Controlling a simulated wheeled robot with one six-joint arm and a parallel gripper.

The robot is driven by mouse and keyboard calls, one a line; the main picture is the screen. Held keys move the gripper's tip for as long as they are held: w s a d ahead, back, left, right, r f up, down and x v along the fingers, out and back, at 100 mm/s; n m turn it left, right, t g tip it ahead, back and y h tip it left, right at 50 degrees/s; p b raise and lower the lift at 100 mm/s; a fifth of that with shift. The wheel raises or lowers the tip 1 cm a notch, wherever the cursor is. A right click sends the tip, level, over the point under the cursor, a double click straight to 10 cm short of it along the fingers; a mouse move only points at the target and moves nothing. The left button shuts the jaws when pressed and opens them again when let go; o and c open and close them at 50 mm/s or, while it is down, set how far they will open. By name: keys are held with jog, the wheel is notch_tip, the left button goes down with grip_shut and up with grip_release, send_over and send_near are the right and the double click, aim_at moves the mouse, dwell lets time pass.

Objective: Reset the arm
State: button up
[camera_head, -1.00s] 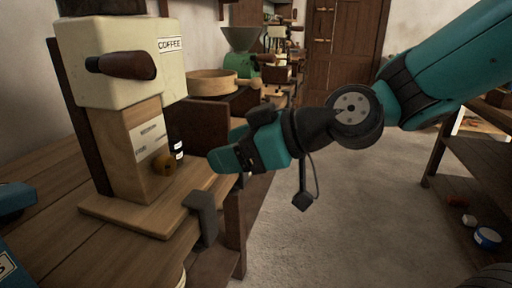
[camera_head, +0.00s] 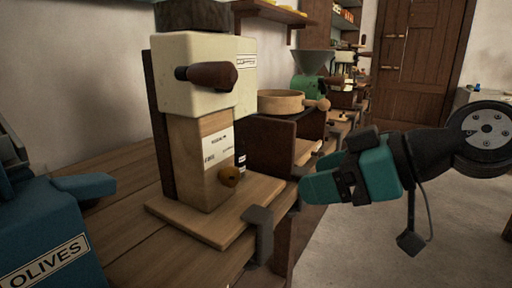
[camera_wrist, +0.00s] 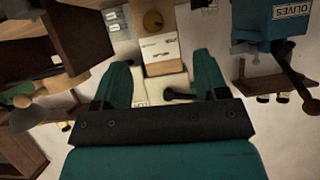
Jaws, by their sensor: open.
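My gripper (camera_head: 322,188) is teal with a black wrist. In the head view it reaches in from the right, near the front right edge of the counter, to the right of a cream and wood coffee dispenser (camera_head: 190,85). In the wrist view the two teal fingers of my gripper (camera_wrist: 164,85) stand wide apart with nothing held between them. The dispenser (camera_wrist: 160,55) shows between and beyond them. The fingers do not visibly touch it.
A blue olives machine (camera_head: 50,235) stands at the front left of the wooden counter (camera_head: 115,200). A round wooden sieve (camera_head: 280,101) and a green grinder (camera_head: 308,87) stand farther back. A metal clamp (camera_head: 259,232) grips the counter edge. Open floor (camera_head: 350,245) lies to the right.

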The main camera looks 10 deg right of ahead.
jog(key=s+d+f+m+g+h, duration=0.1)
jog(key=s+f+m+g+h, duration=0.2)
jog(key=s+f+g+h, duration=0.55)
notch_tip(320, 180, up, 24)
jog(key=s+t+y+p, duration=0.1)
jog(key=s+y+p, duration=0.1)
jog(key=p, duration=2.2)
jog(key=shift+s+d+r, duration=0.15)
jog(key=shift+s+d, duration=0.05)
jog(key=shift+s, duration=0.2)
